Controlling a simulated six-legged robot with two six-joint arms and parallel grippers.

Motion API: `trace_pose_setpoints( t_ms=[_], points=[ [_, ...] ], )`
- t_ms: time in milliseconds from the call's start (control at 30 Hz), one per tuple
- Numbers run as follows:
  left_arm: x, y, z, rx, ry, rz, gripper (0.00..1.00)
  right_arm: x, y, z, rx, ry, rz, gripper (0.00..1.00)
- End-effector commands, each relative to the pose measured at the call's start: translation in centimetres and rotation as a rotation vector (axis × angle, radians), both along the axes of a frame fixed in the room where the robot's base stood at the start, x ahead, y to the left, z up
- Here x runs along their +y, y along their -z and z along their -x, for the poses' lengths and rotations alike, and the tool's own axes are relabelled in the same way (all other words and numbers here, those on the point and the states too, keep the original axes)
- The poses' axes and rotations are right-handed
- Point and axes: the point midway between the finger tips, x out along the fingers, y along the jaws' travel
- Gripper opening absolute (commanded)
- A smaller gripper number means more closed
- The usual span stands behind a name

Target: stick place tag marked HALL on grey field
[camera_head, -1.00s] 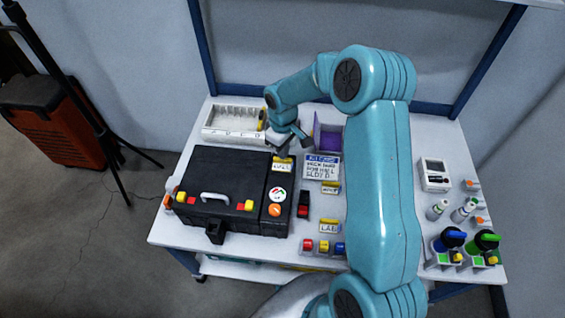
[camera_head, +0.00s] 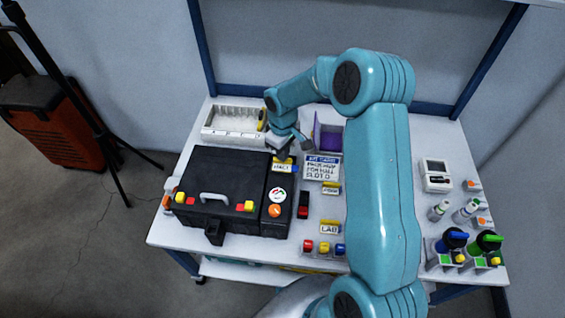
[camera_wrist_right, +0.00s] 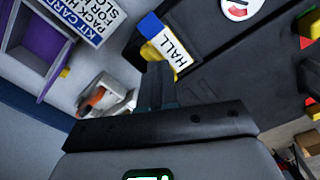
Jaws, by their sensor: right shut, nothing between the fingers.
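The HALL tag (camera_head: 283,165) lies on the upper end of the dark strip along the right side of the black case (camera_head: 226,166). In the head view the right gripper (camera_head: 285,147) is just above the tag. No separate grey field shows; any under the tag is hidden. My left gripper is out of view.
A white kit card (camera_head: 321,168), a small yellow tag (camera_head: 330,188) and the LAB tag (camera_head: 329,227) lie right of the case. A purple bin (camera_head: 328,138) and a white tray (camera_head: 230,135) stand behind. A white meter (camera_head: 436,176) and colored knobs (camera_head: 484,243) are at the right.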

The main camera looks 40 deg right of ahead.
Motion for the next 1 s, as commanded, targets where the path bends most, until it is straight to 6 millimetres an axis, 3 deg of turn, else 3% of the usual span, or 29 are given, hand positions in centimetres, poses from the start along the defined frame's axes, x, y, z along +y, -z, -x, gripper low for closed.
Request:
trace_pose_setpoints(
  t_ms=[567,1000],
  points=[
    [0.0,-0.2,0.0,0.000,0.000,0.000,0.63,0.1,-0.1,0.1,0.003,-0.001,-0.002,0.00],
    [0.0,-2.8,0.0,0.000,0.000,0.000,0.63,0.0,-4.0,0.0,0.000,0.000,-0.001,0.00]
  ],
)
